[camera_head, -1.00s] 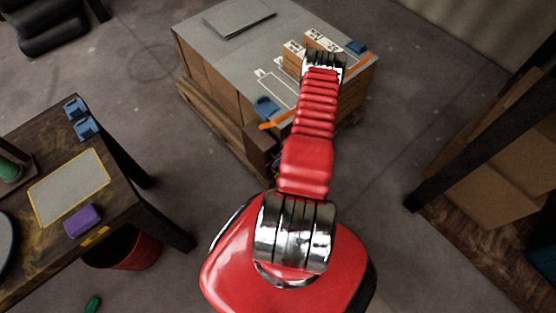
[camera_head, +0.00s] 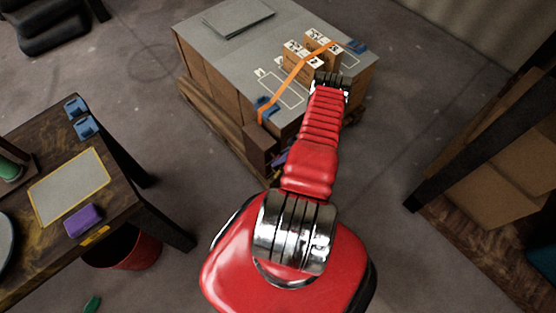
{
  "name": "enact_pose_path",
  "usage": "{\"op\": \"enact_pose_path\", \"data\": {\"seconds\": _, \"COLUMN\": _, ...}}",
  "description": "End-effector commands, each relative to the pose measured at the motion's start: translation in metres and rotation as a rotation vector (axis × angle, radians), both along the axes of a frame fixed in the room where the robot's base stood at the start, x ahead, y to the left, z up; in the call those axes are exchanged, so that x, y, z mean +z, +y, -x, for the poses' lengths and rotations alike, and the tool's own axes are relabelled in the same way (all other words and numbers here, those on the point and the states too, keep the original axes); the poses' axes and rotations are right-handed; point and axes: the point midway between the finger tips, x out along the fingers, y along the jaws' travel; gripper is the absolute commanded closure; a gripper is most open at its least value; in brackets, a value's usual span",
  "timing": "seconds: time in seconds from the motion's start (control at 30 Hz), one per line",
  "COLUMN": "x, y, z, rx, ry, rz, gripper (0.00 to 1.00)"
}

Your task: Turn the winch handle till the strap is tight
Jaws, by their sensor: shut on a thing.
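The orange strap (camera_head: 287,83) runs from a blue fitting (camera_head: 266,105) at the near left edge of a grey-topped crate (camera_head: 215,52). It passes in a fairly straight line up over two small brown boxes (camera_head: 300,62) toward a second blue fitting (camera_head: 357,46) at the right edge. A small purple piece (camera_head: 279,159) shows low by the crate's front corner, beside my red arm; I cannot tell if it belongs to the winch. The winch handle cannot be made out.
A dark wooden table (camera_head: 120,207) with a grey yellow-edged mat and a purple block stands at left. A red bucket (camera_head: 130,252) sits under it. A dark-framed shelf (camera_head: 450,165) with cardboard stands at right. A grey sheet (camera_head: 238,18) lies on the crate. Floor between is open.

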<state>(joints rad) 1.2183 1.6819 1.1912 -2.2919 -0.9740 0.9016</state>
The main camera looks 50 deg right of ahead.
Motion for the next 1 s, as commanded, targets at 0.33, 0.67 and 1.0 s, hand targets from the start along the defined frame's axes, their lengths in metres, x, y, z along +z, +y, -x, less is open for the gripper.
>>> {"op": "enact_pose_path", "data": {"seconds": 0.33, "x": 0.0014, "y": 0.0031, "z": -0.0017, "rx": 0.002, "ry": -0.004, "rz": -0.011, "gripper": 1.00}}
{"op": "enact_pose_path", "data": {"seconds": 0.67, "x": 0.0010, "y": 0.0011, "z": -0.0013, "rx": 0.000, "ry": -0.003, "rz": -0.006, "gripper": 0.62}}
{"op": "enact_pose_path", "data": {"seconds": 1.0, "x": 0.0051, "y": -0.0042, "z": 0.0018, "rx": -0.002, "ry": -0.003, "rz": -0.003, "gripper": 0.62}}
